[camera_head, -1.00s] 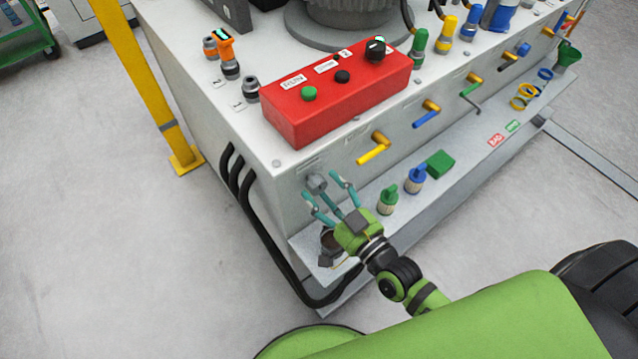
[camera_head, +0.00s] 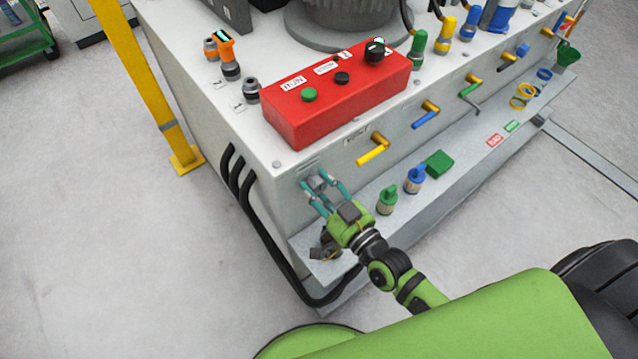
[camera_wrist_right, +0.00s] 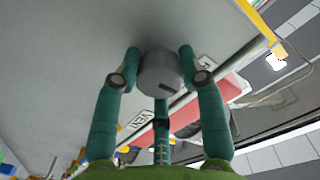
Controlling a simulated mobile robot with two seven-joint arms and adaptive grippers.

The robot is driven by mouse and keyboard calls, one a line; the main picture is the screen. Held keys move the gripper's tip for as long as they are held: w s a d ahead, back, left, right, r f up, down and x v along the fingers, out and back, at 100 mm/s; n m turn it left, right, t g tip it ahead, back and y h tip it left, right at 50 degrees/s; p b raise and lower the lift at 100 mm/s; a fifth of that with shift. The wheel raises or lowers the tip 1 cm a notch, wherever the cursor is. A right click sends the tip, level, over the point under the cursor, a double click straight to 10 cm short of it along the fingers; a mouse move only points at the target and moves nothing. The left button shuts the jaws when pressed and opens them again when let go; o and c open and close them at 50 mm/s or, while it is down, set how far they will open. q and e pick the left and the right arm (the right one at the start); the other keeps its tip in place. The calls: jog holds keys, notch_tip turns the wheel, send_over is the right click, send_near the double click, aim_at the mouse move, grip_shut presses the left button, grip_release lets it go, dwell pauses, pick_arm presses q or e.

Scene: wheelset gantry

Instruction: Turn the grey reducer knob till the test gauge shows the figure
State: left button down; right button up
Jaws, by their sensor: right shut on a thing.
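The grey reducer knob (camera_head: 316,183) sticks out of the front face of the machine cabinet, below the red control box. In the right wrist view the knob (camera_wrist_right: 160,73) is a grey cylinder with a dark slot mark on its end face. My right gripper (camera_head: 321,187) is shut on the knob. In the wrist view its teal fingers (camera_wrist_right: 160,68) press on both sides of it. A dark round thing (camera_head: 325,245) lies on the ledge beside my gripper, partly hidden; I cannot tell whether it is the test gauge. No gauge figure is readable. My left gripper is not in view.
A red control box (camera_head: 335,98) stands on the cabinet top. A yellow-handled valve (camera_head: 373,152) sits right of the knob. Green (camera_head: 387,200) and blue (camera_head: 414,178) capped fittings stand on the ledge. Black hoses (camera_head: 262,232) curve down at the left. A yellow post (camera_head: 145,85) stands left.

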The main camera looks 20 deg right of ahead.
jog(key=shift+w+r, duration=0.15)
jog(key=shift+r, duration=0.2)
jog(key=o, duration=1.1)
jog(key=shift+d, duration=0.1)
jog(key=shift+o, duration=0.2)
jog(key=shift+f, duration=0.15)
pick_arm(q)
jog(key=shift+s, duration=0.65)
pick_arm(e)
jog(key=v, duration=1.2)
